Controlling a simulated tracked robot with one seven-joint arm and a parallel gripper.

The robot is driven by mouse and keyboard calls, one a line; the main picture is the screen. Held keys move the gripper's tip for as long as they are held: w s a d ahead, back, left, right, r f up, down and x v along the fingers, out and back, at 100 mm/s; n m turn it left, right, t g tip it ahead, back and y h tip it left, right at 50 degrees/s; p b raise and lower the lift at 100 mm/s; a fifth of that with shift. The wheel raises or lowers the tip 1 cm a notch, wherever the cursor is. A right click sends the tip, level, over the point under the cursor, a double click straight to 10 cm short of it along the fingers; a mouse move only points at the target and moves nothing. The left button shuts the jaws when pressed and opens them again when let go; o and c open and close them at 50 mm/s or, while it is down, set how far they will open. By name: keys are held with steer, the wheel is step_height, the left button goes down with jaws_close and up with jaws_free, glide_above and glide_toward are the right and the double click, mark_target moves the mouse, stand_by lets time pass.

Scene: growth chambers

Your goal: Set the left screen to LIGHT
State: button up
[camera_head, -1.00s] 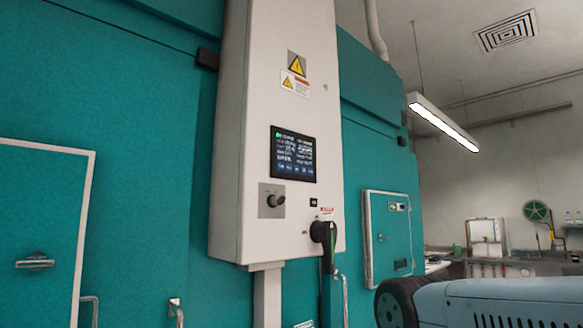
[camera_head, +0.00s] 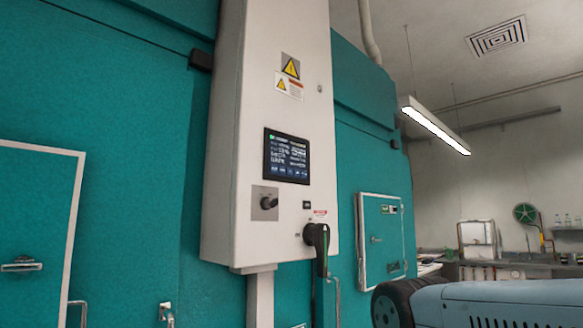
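A dark screen (camera_head: 286,156) is set in the front of a tall white control cabinet (camera_head: 230,150) left of the picture's middle. It is lit with small white text in columns and a green mark at its top left; the text is too small to read. Below it are a small rotary knob (camera_head: 267,203) on a metal plate and a large black handle (camera_head: 318,240). No other screen of this kind is clear in view.
Teal chamber walls (camera_head: 110,90) stand on both sides of the cabinet. A white-framed door (camera_head: 30,220) with a handle is at left, and a smaller hatch (camera_head: 383,240) at right. A bench with equipment (camera_head: 480,245) stands at the far right.

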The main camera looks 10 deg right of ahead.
steer(key=shift+c, duration=0.3)
jaws_close()
steer(key=shift+s, duration=0.1)
stand_by(1.3)
